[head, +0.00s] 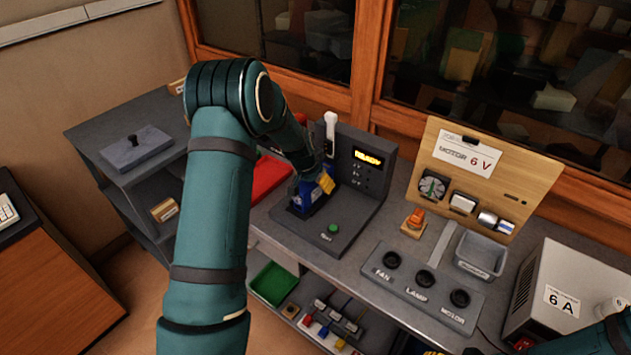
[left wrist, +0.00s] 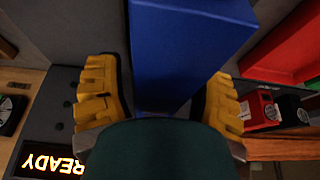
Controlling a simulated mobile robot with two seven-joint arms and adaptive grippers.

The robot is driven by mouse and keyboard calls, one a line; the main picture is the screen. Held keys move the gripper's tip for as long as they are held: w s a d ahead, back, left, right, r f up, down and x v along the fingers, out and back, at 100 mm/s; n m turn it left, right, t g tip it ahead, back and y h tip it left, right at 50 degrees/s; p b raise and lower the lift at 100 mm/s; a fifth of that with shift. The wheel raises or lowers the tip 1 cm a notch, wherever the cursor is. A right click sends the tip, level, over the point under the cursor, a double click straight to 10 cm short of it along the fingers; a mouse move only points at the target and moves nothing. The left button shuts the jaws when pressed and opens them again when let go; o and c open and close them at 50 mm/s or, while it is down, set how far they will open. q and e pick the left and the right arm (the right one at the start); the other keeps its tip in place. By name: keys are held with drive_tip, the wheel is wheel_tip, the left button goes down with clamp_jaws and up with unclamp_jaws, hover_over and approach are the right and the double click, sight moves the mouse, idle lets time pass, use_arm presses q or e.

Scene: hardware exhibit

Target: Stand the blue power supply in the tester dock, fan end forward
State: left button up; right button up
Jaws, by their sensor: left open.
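The blue power supply (head: 299,203) stands upright on the base of the grey tester dock (head: 348,225), whose display reads READY. My left gripper (head: 322,186) is at the supply's upper part and hides much of it. In the left wrist view the blue supply (left wrist: 190,45) lies between the two yellow fingers of my left gripper (left wrist: 160,92), which are spread apart with a gap on the right side. I cannot tell which way its fan end faces. Only slivers of my right gripper (head: 434,352) show at the bottom edge, so its jaws cannot be judged.
A white lever (head: 330,123) rises beside the dock's display panel. A red tray (head: 268,177) lies left of the dock. Right of it are a socket strip (head: 424,287), a wooden motor board (head: 482,172), a grey bin (head: 481,256) and a 6 A unit (head: 562,290).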

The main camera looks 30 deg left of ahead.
use_arm(q)
drive_tip(key=p+v, duration=0.1)
drive_tip(key=v, duration=1.1)
drive_tip(key=shift+r+p, duration=0.15)
drive_tip(key=shift+p, duration=0.15)
use_arm(e)
drive_tip(key=shift+w+r, duration=0.3)
drive_tip(key=shift+r, duration=0.6)
